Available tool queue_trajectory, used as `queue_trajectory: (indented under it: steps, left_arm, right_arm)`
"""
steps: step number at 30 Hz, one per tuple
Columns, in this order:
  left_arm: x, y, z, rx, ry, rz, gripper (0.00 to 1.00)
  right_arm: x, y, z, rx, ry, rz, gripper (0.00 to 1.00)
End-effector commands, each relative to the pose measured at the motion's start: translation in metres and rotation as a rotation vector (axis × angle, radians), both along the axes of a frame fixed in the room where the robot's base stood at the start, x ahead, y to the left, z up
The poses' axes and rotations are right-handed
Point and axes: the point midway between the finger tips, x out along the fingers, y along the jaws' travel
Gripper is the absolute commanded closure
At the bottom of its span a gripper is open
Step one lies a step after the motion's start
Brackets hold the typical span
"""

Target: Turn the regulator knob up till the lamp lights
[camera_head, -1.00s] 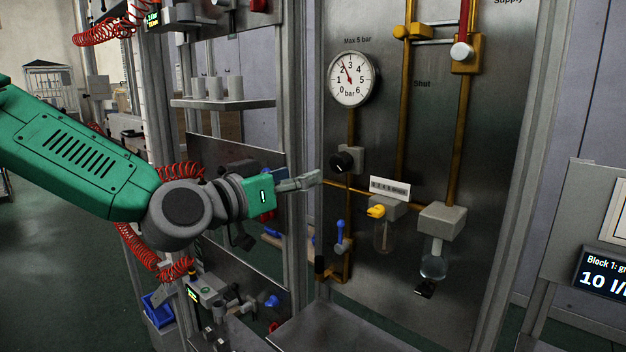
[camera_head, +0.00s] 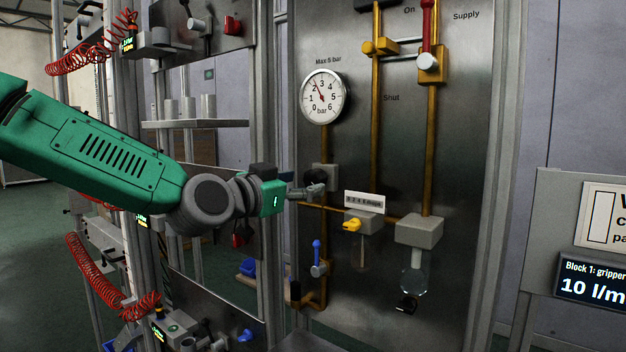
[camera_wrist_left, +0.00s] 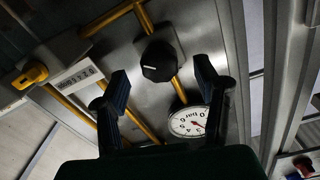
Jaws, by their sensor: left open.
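The black regulator knob (camera_head: 316,176) sits on a grey block on the metal panel, below the round gauge (camera_head: 324,97). In the left wrist view the knob (camera_wrist_left: 160,62) shows a white mark and lies ahead, between the lines of the two fingers. My left gripper (camera_head: 318,191) is at the knob in the head view and partly covers it. In the wrist view the left gripper (camera_wrist_left: 161,84) is open with nothing between its fingers; I cannot tell if it touches the knob. The gauge needle points between 2 and 3. I cannot make out a lamp. My right gripper is not in view.
A yellow knob (camera_head: 353,225) with a number label sits below right of the regulator. A blue-handled valve (camera_head: 317,254) is below. A red-handled valve (camera_head: 427,55) is at the top. A metal frame post (camera_head: 270,110) stands left of the panel.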

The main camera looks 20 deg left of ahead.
Motion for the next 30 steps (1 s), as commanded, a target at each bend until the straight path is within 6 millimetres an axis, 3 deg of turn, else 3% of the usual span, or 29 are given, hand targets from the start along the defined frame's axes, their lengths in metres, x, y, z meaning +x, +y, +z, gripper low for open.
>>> queue_trajectory:
  steps: [7,18,23,30]
  left_arm:
    - [0.029,-0.011,0.000,-0.001,-0.001,0.001,0.44]
    - [0.034,-0.014,0.000,-0.001,-0.001,0.000,0.44]
    - [0.034,-0.013,0.000,-0.001,-0.001,0.000,0.93]
    - [0.034,-0.013,-0.001,-0.064,0.022,0.000,0.93]
  right_arm:
    - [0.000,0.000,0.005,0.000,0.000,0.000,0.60]
    - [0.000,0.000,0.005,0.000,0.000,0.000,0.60]
    - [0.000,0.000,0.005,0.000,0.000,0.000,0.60]
    - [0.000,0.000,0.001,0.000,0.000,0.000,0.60]
